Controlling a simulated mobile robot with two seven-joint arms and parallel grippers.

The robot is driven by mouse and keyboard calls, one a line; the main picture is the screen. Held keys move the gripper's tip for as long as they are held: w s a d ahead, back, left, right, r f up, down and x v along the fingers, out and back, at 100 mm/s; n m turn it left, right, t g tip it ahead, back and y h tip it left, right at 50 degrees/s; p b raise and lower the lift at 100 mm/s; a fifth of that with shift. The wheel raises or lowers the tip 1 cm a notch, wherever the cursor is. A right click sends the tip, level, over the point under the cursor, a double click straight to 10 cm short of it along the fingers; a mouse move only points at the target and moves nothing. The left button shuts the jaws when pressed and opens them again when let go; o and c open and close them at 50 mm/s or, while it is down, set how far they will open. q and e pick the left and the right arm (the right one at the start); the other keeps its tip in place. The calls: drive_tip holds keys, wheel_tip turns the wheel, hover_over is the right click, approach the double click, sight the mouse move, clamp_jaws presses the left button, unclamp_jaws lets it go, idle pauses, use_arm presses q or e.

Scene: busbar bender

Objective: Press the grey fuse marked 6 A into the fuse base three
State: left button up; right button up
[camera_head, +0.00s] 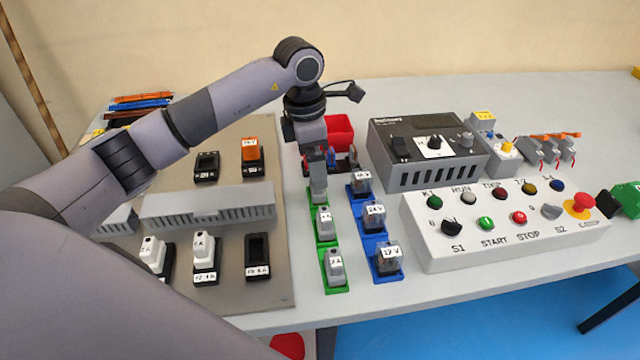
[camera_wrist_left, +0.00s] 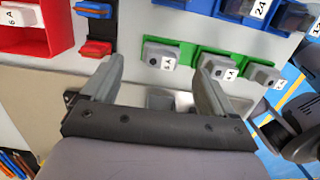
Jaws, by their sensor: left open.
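My left gripper (camera_head: 318,180) is open over the far end of the green fuse holders. In the left wrist view its fingers (camera_wrist_left: 163,68) stand apart, with a grey fuse (camera_wrist_left: 160,54) between them in the picture; its label is too small to read surely. Contact is not visible. Two more grey fuses, (camera_head: 325,222) and (camera_head: 335,266), stand upright in the nearer green holders. The black fuse base (camera_head: 257,255) at the right of the front row, with a label that seems to end in 6 A, is empty. The right gripper is not in view.
White fuses (camera_head: 152,254) and (camera_head: 204,250) fill two bases beside the empty one. Grey slotted ducts (camera_head: 208,205) cross the panel behind them. Blue holders with clear relays (camera_head: 375,216) stand close right of the green row. A red bin (camera_wrist_left: 40,28) holds a piece labelled 6 A.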

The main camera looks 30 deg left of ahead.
use_arm(q)
drive_tip(key=f, duration=0.5)
drive_tip(key=shift+d, duration=0.25)
drive_tip(key=shift+r, duration=0.1)
drive_tip(key=c, duration=1.2)
drive_tip(key=shift+o, duration=0.2)
drive_tip(key=shift+r, duration=0.1)
